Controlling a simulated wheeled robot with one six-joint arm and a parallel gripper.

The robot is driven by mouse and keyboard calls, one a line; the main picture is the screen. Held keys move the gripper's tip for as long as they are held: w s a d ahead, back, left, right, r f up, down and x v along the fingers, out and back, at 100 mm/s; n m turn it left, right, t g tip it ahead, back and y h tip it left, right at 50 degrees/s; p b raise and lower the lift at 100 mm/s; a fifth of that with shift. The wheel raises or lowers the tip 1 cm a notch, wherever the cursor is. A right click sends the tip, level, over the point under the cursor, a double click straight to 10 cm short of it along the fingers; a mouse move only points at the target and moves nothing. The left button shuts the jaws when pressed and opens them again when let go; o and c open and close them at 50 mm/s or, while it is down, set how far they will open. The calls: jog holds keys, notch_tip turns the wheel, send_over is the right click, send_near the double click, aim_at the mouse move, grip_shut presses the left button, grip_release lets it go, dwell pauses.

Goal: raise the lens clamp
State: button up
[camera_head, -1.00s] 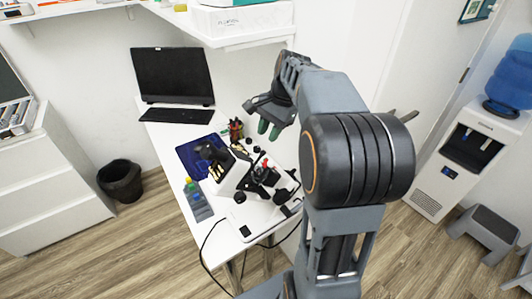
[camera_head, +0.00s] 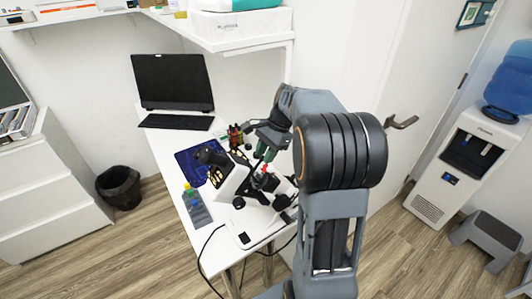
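A white and black microscope (camera_head: 228,180) stands on the white desk, with its dark eyepiece end pointing to the upper left. A small red part (camera_head: 264,169) shows on the dark middle of the microscope. I cannot tell for sure which part is the lens clamp; it may be in this dark area. My gripper (camera_head: 265,153) has green fingertips and points down just above the red part. The fingertips look slightly apart with nothing seen between them. I cannot tell whether they touch the microscope. My arm hides some of the desk's right side.
The white desk (camera_head: 165,143) also holds a laptop (camera_head: 172,80), a keyboard, a pen holder (camera_head: 236,134), a dark blue mat (camera_head: 188,168) and small bottles on a grey tray (camera_head: 199,212). A shelf overhangs the back. A water dispenser (camera_head: 455,165) and grey stool stand right.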

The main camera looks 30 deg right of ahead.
grip_shut()
jog(key=shift+r, duration=0.1)
dwell(0.3)
